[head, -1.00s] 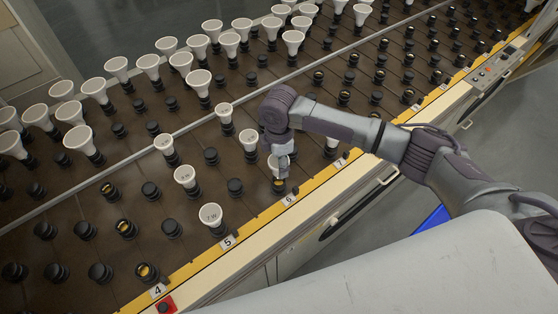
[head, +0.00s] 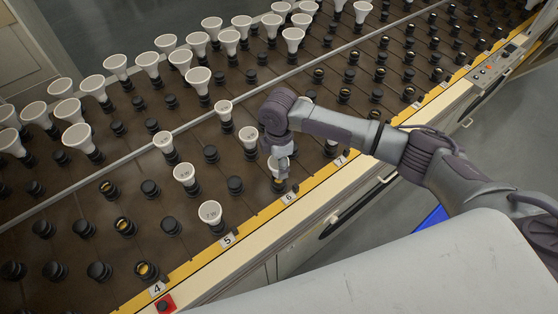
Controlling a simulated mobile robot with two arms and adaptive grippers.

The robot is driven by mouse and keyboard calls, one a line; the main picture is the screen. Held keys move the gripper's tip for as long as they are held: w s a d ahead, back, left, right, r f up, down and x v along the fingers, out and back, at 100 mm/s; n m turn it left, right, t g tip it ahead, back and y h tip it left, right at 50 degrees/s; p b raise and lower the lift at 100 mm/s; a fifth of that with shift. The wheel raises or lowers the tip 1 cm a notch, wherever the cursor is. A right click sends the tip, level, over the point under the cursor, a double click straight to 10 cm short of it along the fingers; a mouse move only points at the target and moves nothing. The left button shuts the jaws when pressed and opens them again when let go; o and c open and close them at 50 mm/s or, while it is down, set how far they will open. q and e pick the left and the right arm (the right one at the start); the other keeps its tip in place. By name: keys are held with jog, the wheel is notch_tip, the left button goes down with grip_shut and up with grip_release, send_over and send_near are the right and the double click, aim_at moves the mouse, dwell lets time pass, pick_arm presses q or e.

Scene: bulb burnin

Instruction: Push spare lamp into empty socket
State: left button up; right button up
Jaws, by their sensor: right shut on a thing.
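My right gripper (head: 281,172) points down over the front row, beside the yellow edge near the number 6 plate. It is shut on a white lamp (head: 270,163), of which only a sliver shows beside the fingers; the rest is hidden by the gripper. A dark socket (head: 279,186) with a yellowish ring sits directly below the fingers. I cannot tell whether the lamp's base touches it or is inside it. My left gripper is not in view.
White lamps stand in sockets close by, at the number 5 column (head: 210,211) and behind the gripper (head: 249,136). A yellow strip (head: 255,223) edges the rack. A red button (head: 165,303) is near number 4.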

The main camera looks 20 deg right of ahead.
jog(key=shift+f+b, duration=0.4)
jog(key=shift+f, duration=0.7)
jog(key=o, duration=1.2)
jog(key=shift+o, duration=0.2)
jog(key=shift+r, duration=0.15)
notch_tip(320, 180, up, 12)
jog(key=shift+f, duration=0.1)
